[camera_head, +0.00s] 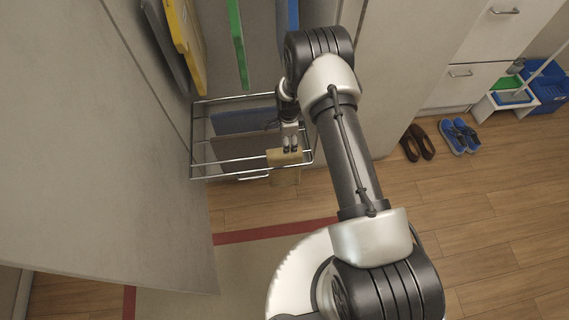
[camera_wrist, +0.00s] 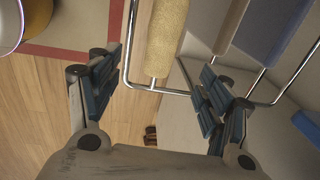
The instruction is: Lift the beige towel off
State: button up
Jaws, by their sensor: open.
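The beige towel (camera_head: 284,158) hangs over the front rail of a wire towel rack (camera_head: 229,166) in the head view, near the rail's right end. My gripper (camera_head: 290,149) is right at the top of this towel. In the wrist view the beige towel (camera_wrist: 167,38) lies in the gap between the two spread fingers of my gripper (camera_wrist: 157,80), on the rail. The fingers are apart and hold nothing. Whether a finger touches the towel I cannot tell.
A brown-grey towel (camera_wrist: 231,24) and a blue towel (camera_wrist: 270,32) hang on the rails behind. Yellow (camera_head: 185,45), green (camera_head: 237,45) and blue (camera_head: 286,15) hanging items are above the rack. Brown shoes (camera_head: 417,143) and blue shoes (camera_head: 459,136) are on the floor.

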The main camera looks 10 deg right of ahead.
jog(key=f+b, duration=0.1)
jog(key=f, duration=0.2)
jog(key=f+b, duration=0.1)
jog(key=f, duration=0.2)
jog(key=w+f+b, duration=0.1)
jog(key=f, duration=0.2)
jog(key=shift+f, duration=0.4)
jog(key=f+b, duration=0.2)
jog(key=f, duration=0.1)
jog(key=w+f, duration=0.1)
jog(key=f, duration=0.1)
jog(key=shift+a+b, duration=0.35)
jog(key=shift+b, duration=0.05)
jog(key=shift+r, duration=0.1)
jog(key=c, duration=1.7)
jog(key=shift+r, duration=0.15)
